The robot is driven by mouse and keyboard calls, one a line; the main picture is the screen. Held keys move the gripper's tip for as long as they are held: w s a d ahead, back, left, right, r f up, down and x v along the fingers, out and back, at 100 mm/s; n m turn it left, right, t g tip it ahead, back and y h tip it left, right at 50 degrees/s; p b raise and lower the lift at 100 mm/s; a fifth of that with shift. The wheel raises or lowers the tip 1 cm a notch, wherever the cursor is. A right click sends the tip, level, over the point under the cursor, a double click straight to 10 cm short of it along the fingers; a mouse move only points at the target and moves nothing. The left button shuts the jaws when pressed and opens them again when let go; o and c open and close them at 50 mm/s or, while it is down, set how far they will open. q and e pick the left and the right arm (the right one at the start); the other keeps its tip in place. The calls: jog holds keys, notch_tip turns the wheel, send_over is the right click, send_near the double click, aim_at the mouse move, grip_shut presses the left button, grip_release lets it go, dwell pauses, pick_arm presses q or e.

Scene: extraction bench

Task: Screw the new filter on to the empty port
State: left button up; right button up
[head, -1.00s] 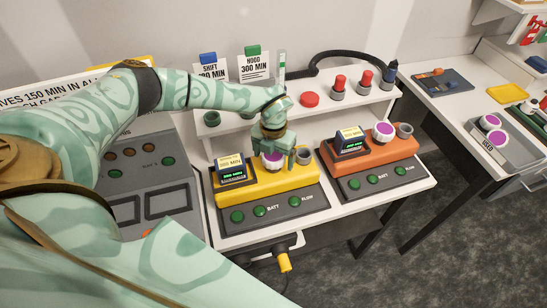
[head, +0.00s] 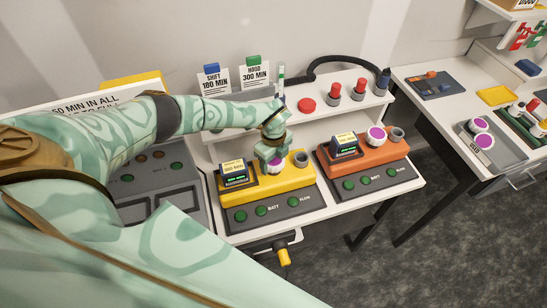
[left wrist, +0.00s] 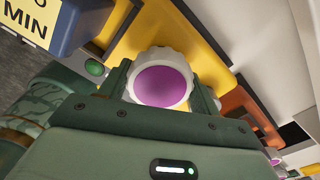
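A filter (head: 275,164) with a purple face and white ridged rim is at the top of the yellow unit (head: 292,182). My left gripper (head: 271,153) is over it, one finger on each side. In the left wrist view the filter (left wrist: 162,84) fills the space between the fingers (left wrist: 162,95), which appear shut on it. Its underside is hidden, so I cannot tell whether it is seated on a port. A grey round fitting (head: 301,158) with nothing on it is right of the filter. My right gripper is not in view.
The orange unit (head: 372,152) stands to the right with its own purple filter (head: 376,137). A shelf (head: 345,105) with red-topped parts is behind. Used filters (head: 480,124) are in a grey tray (head: 490,153) on the right bench. A yellow handle (head: 284,257) sticks out below.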

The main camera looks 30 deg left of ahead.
pick_arm(q)
jog(key=m, duration=0.6)
jog(key=shift+m, duration=0.4)
jog(key=m+b, duration=0.1)
jog(key=m, duration=1.3)
jog(key=shift+b, duration=0.35)
jog(key=m, duration=0.4)
jog(key=shift+m+b, duration=0.3)
jog(key=shift+m, duration=1.1)
jog(key=o, duration=1.1)
